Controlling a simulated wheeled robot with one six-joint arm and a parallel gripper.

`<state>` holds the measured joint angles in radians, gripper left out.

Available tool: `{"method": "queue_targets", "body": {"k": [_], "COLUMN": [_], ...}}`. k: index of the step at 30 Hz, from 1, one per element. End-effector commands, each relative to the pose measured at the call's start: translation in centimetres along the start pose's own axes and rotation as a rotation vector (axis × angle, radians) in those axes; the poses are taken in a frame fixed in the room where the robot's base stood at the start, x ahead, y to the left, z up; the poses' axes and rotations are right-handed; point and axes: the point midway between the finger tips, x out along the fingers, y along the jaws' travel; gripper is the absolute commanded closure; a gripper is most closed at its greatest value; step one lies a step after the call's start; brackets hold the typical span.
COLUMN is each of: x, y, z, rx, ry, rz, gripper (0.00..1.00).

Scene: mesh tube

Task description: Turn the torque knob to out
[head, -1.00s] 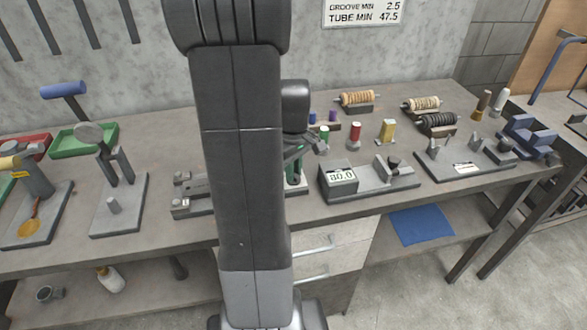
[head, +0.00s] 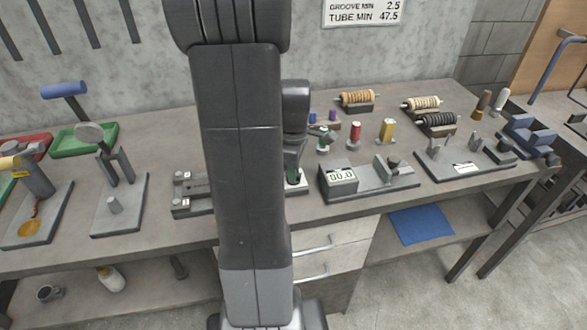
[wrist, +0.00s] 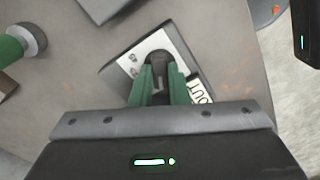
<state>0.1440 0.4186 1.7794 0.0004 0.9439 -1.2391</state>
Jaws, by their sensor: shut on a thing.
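In the wrist view, the torque knob (wrist: 158,64) is a dark knob on a white-faced plate (wrist: 133,64). My gripper (wrist: 160,72) has green fingers, one on each side of the knob, and is shut on it. A label reading OUT (wrist: 201,90) lies on the plate to the right of the fingers. Other small marks show on the plate's left side, too blurred to read. In the head view, my gripper (head: 292,172) is low over the bench, partly hidden behind my arm, and the knob cannot be made out there.
A green piece with a pale end (wrist: 28,38) lies left of the plate in the wrist view. In the head view, a fixture with a numeric display (head: 341,180) stands just right of my gripper.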

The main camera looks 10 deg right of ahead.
Motion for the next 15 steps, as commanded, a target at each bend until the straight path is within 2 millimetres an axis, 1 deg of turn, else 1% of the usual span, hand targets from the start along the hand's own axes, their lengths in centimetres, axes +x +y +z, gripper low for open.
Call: {"method": "queue_targets", "body": {"k": [9,10,12,13,15], "x": [-0.12,-0.12,-0.11,-0.1,-0.08], "y": [0.1,0.11,0.1,0.09,0.07], "z": [-0.04,-0.04,-0.03,-0.03,-0.03], "rx": [-0.003,-0.003,-0.003,-0.003,-0.002], "ry": [0.0,0.0,0.0,0.0,0.0], "rz": [0.004,0.004,0.003,0.003,0.002], "gripper": [1.0,0.82,0.68,0.64,0.64]}}
